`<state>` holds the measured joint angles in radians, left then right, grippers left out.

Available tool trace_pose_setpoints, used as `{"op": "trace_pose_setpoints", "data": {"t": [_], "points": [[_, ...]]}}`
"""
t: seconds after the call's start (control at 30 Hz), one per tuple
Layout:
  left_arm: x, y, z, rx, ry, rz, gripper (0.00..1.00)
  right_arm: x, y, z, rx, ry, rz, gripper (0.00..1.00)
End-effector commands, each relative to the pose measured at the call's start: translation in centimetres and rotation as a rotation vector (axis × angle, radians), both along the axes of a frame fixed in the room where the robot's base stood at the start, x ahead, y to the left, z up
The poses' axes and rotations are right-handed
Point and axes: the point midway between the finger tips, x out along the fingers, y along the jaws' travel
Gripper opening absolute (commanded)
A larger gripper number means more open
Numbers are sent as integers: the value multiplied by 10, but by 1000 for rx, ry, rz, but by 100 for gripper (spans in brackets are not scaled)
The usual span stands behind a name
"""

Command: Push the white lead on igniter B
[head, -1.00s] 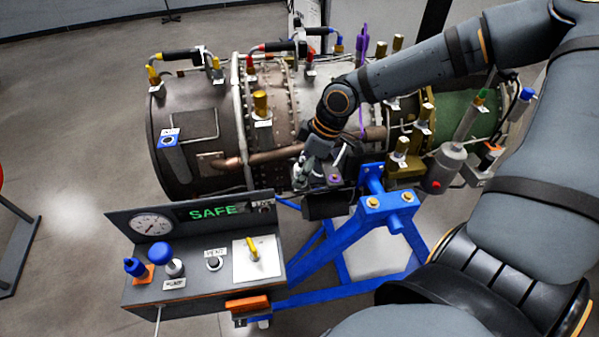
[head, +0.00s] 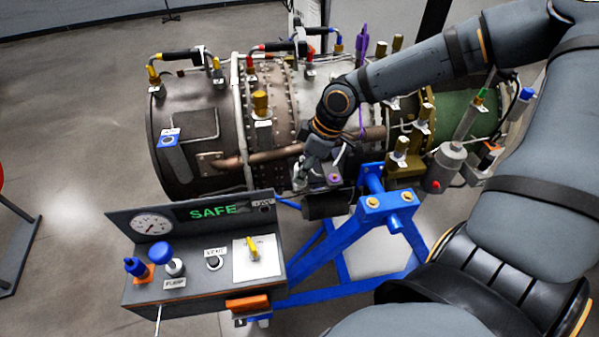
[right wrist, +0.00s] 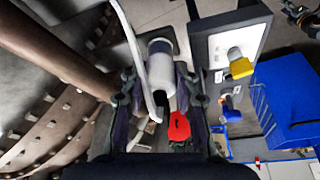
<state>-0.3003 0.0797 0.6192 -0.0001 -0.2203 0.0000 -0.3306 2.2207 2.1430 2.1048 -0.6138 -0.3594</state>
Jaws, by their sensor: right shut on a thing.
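My right gripper (head: 303,178) is at the engine's lower front side, seen small from behind its wrist. In the right wrist view, its two fingers (right wrist: 160,100) are on either side of a white cylindrical connector end (right wrist: 161,68), and are shut on it. A thin white lead (right wrist: 134,50) curves down beside the connector toward a dark part between the fingers. A red piece (right wrist: 179,127) shows just below the connector. No label for igniter B can be read, and the seat of the connector is hidden. My left gripper is out of view.
The engine (head: 180,125) rests on a blue stand (head: 385,208). A control box (head: 200,285) with a gauge, knobs and a lit SAFE sign stands in front. A brown pipe (head: 270,155) runs close to my right gripper. A blue bin (right wrist: 285,100) shows in the wrist view.

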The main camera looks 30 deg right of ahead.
Motion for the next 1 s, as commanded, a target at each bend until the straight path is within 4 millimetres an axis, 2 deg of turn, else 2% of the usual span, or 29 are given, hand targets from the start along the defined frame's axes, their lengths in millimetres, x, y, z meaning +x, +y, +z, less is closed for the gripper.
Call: {"op": "trace_pose_setpoints", "data": {"t": [0.53, 0.73, 1.0], "points": [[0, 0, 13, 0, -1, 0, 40, 0, 0, 14, 0, 0, 0, 0], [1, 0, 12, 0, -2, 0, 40, 0, 0, 13, 0, 0, 0, 0], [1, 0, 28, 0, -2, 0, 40, 0, 0, 30, 0, 0, 0, 0]]}}
